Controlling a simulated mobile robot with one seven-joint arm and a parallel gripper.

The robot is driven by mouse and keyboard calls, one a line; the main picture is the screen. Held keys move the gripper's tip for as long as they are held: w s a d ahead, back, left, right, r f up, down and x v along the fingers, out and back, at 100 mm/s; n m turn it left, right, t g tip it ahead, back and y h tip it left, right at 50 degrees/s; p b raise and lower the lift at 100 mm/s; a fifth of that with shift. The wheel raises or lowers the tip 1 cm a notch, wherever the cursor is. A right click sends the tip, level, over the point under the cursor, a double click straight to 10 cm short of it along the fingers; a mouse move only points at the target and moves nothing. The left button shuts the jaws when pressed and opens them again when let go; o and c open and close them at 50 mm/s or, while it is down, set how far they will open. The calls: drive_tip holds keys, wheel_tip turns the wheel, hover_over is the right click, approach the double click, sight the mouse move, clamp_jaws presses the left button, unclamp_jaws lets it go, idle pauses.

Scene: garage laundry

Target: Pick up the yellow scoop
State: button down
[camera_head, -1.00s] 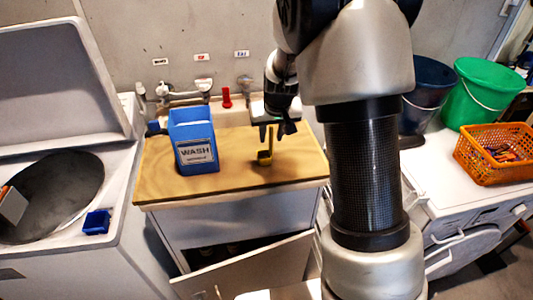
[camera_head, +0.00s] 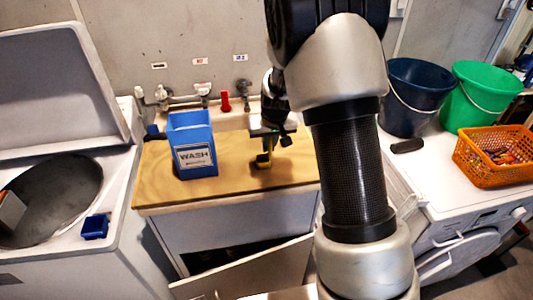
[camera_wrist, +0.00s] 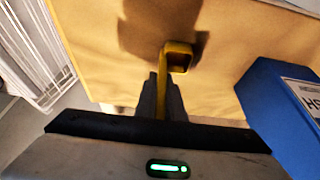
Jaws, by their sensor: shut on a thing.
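The yellow scoop (camera_head: 264,161) is over the wooden counter top (camera_head: 225,190), right of the blue WASH box (camera_head: 192,135). My gripper (camera_head: 264,146) comes down from above and is shut on the scoop's handle. In the wrist view the gripper (camera_wrist: 164,92) has its dark fingers on either side of the yellow handle, and the scoop's square cup (camera_wrist: 179,60) shows beyond the fingertips. I cannot tell whether the cup touches the counter.
The WASH box also shows close on the right in the wrist view (camera_wrist: 275,100). Taps and a red handle (camera_head: 226,101) are behind. An orange basket (camera_head: 490,170), a green bucket (camera_head: 480,90) and a dark blue bucket (camera_head: 412,95) stand at right. An open washer (camera_head: 110,170) is at left.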

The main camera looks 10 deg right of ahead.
wheel_tip(320, 180, up, 10)
idle(0.5)
idle(0.4)
